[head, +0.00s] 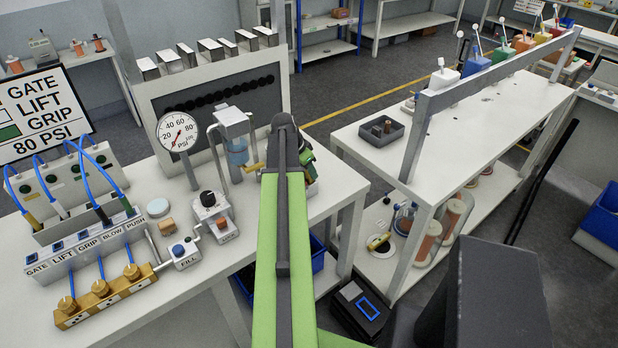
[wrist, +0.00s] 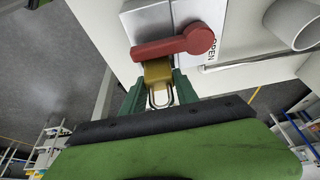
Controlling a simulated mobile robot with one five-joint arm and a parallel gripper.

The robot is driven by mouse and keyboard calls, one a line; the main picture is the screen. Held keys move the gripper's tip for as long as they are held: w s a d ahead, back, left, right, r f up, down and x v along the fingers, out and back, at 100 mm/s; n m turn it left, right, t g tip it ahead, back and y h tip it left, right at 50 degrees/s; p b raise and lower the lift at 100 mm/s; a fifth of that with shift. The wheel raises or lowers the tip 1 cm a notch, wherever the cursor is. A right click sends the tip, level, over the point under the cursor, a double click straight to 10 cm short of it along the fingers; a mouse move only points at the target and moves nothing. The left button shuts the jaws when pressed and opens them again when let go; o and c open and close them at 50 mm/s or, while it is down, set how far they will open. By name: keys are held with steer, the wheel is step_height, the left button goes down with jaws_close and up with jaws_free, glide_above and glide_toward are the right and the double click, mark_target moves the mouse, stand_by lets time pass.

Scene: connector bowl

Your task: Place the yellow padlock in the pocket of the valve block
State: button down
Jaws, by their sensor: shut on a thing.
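The yellow padlock (wrist: 157,73) is between the green fingers of my gripper (wrist: 159,88) in the wrist view. Its grey shackle (wrist: 160,98) points back toward my wrist. The grey valve block (wrist: 148,22) is just beyond it, with a red lever (wrist: 172,47) across its face and an OPEN label at its right. The lever hides the padlock's far end and the pocket. I cannot tell whether the padlock touches the block or is in the pocket. In the head view my arm hides the padlock and most of the block; only part of my gripper (head: 306,156) shows.
A pressure gauge (head: 178,132) and a filter unit (head: 235,140) stand left of my arm on the white bench (head: 200,270). A labelled manifold (head: 85,238) with blue hoses is farther left. A white cart (head: 470,130) with a small grey tray (head: 381,130) stands right.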

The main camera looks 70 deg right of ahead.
steer(key=shift+f, duration=0.85)
steer(key=c, duration=0.9)
jaws_free()
steer(key=shift+r, duration=0.1)
steer(key=shift+r, duration=0.1)
steer(key=shift+r, duration=0.25)
steer(key=p+v, duration=1.1)
steer(key=shift+w+a+r, duration=0.15)
steer(key=shift+a+r, duration=0.1)
steer(key=shift+r, duration=0.05)
